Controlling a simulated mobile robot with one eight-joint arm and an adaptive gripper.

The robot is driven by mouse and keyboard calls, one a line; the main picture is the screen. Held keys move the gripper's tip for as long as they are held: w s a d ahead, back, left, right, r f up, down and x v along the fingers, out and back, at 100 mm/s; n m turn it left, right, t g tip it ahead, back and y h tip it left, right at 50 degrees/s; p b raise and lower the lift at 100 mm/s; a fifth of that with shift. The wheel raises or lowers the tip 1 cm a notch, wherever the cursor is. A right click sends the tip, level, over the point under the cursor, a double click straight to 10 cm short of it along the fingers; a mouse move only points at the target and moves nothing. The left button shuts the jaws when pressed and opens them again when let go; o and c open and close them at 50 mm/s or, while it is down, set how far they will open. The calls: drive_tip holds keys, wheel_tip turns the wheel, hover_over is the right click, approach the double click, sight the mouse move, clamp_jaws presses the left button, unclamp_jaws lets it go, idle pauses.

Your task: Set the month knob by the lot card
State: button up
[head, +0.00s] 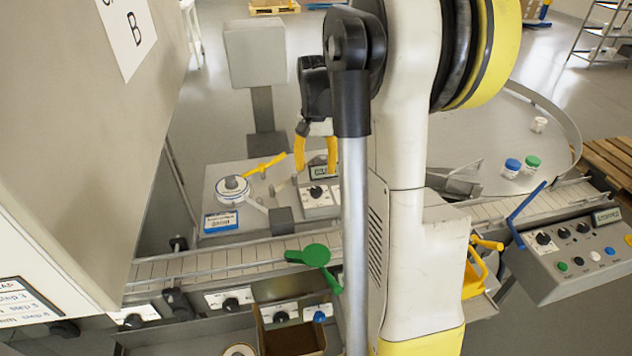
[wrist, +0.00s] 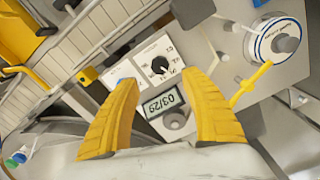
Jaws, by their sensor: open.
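My gripper (head: 316,155) is open and empty above the small date panel (head: 318,212). In the wrist view its yellow fingers (wrist: 160,80) are spread, with the black knob (wrist: 160,66) between and just beyond their tips, apart from them. The knob also shows in the head view (head: 316,191). Beside it, a grey display (wrist: 163,103) appears to read 03/29, turned in the picture. A lower grey knob (wrist: 175,120) sits next to the display.
A round white dial unit (head: 232,189) with a yellow lever (head: 267,163) is close left of the panel. A conveyor (head: 225,259) runs in front, with a green paddle (head: 314,256). A control box (head: 570,255) is at right. A large cabinet blocks the left.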

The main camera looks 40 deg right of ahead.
drive_tip(key=shift+r, duration=1.8)
drive_tip(key=s+a+r+n+t+h+b, duration=0.1)
drive_tip(key=s+a+n+t, duration=0.15)
drive_tip(key=a, duration=0.65)
drive_tip(key=s+a+r+n+t+b, duration=0.1)
drive_tip(key=a+r+n+b, duration=0.15)
drive_tip(key=a, duration=0.55)
drive_tip(key=s+a+f+n+t+y+b, duration=0.1)
drive_tip(key=s+a+f+n+t, duration=0.2)
drive_tip(key=s+a+f+n, duration=0.2)
drive_tip(key=s+a, duration=0.3)
drive_tip(key=a, duration=0.4)
drive_tip(key=shift+a+f+n+t, duration=0.15)
drive_tip(key=shift+f+n+t, duration=0.05)
drive_tip(key=shift+n+t, duration=0.2)
drive_tip(key=shift+s, duration=0.1)
